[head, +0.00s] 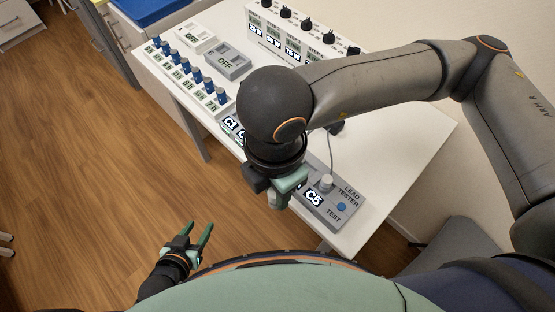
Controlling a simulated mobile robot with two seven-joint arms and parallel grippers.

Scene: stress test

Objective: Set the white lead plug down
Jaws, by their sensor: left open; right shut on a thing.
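My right gripper (284,196) is over the front edge of the white table, near the C5 label, and is shut. A pale, plug-like piece (271,200) shows beside its green fingers; the fingers hide much of it, so I cannot tell its full shape. A white plug (326,182) with a grey cable stands upright on the grey lead tester (345,208), right of and apart from this gripper. My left gripper (200,238) is open and empty over the floor, left of the table.
The white table (405,137) is bare at the right. A blue tray (145,10) lies behind. A grey chair (445,240) is at right.

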